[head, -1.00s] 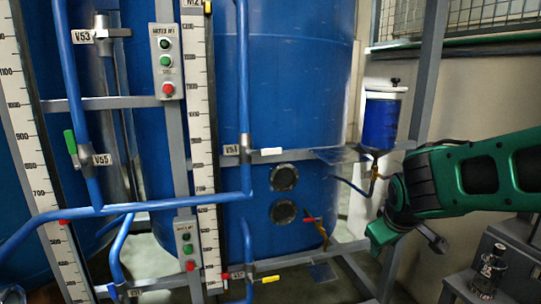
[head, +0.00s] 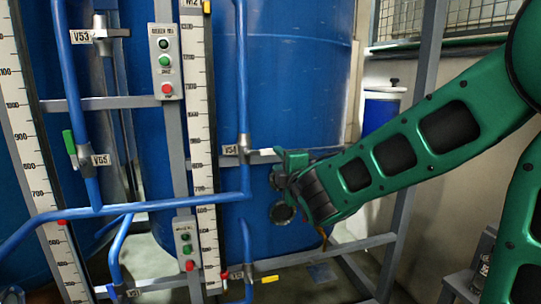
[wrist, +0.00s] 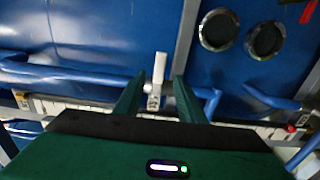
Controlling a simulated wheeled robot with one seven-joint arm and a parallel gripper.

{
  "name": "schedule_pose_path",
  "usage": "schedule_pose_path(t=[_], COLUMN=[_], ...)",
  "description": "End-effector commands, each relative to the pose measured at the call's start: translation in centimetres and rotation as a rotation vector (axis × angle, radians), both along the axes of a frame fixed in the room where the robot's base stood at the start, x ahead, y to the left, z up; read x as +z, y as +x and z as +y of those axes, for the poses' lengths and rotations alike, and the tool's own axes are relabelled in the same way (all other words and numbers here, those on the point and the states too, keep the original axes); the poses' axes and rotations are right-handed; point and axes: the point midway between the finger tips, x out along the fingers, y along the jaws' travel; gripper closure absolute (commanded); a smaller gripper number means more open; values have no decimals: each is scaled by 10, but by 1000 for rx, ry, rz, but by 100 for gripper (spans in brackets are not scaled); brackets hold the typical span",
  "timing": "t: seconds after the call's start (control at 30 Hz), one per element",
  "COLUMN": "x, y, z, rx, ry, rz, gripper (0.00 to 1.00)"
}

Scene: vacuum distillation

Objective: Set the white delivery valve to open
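The white delivery valve handle (head: 262,152) sits on a vertical blue pipe beside a small label that seems to read V54. The handle points sideways to the right, across the pipe. My gripper (head: 282,160) is at the handle's right end in the head view. In the wrist view the white handle (wrist: 159,68) shows between and just past the two green fingers of my gripper (wrist: 155,84). The fingers are apart. Whether either one touches the handle I cannot tell.
Blue pipes (head: 150,207) run in front of large blue tanks (head: 300,75). A green-handled valve (head: 70,143) is at left. A yellow-handled valve (head: 268,280) and a red-handled one are low down. A button box (head: 166,62) is above left. Two round ports show in the wrist view (wrist: 219,30).

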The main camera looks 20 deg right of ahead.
Motion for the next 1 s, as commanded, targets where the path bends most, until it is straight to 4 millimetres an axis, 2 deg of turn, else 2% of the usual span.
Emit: schedule_pose_path(t=[0.3,0.5,0.7,0.93,0.97,1.0], x=[-1,-1,0,0,0,0], y=[57,81,89,89,89,89], z=[-2,-1,-1,-1,-1,-1], rx=[-3,-3,-2,-2,-2,-2], ry=[2,2,2,2,2,2], rz=[2,2,1,1,1,1], gripper=[64,64,64,64,69,78])
